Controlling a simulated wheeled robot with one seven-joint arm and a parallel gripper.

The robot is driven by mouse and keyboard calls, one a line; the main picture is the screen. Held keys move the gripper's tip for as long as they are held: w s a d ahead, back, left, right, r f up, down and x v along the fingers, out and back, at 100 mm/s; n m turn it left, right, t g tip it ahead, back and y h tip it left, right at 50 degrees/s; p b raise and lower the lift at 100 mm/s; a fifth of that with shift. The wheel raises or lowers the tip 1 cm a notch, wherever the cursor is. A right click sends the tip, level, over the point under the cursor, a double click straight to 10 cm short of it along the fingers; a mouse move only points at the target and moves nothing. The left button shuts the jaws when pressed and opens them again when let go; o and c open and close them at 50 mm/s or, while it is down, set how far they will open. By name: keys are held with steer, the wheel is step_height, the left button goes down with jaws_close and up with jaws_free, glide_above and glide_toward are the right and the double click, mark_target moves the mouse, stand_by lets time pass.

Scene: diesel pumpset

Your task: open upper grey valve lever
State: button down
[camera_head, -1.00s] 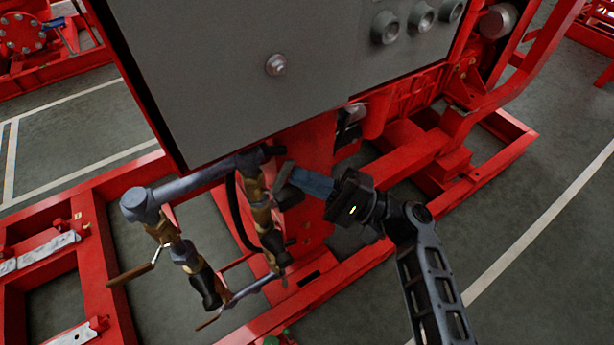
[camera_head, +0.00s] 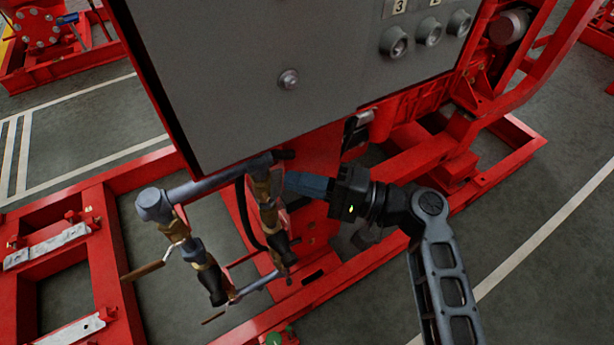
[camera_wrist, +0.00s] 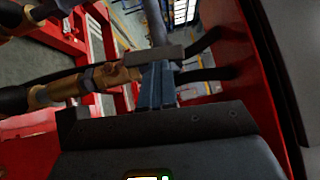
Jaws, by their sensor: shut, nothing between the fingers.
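The upper brass valve (camera_head: 262,192) sits on the right-hand vertical pipe, below the grey-blue pipe (camera_head: 205,184). The valve's brass body (camera_wrist: 112,75) also shows in the wrist view. A flat grey bar that looks like its lever (camera_wrist: 138,58) crosses just beyond my fingertips there. My gripper (camera_head: 288,181) is shut with its blue fingers together, pointing left at the valve. In the wrist view the shut fingers (camera_wrist: 157,72) are at or very near the bar; I cannot tell whether they touch. The lever is mostly hidden in the head view.
The large grey panel box (camera_head: 290,60) hangs close above my gripper. A second brass valve line (camera_head: 200,255) with a brown lever (camera_head: 143,271) stands to the left. Red frame beams (camera_head: 300,310) run below. Open floor (camera_head: 545,260) lies at the right.

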steer(key=shift+s+a+r, duration=0.2)
steer(key=shift+a, duration=0.1)
stand_by(0.5)
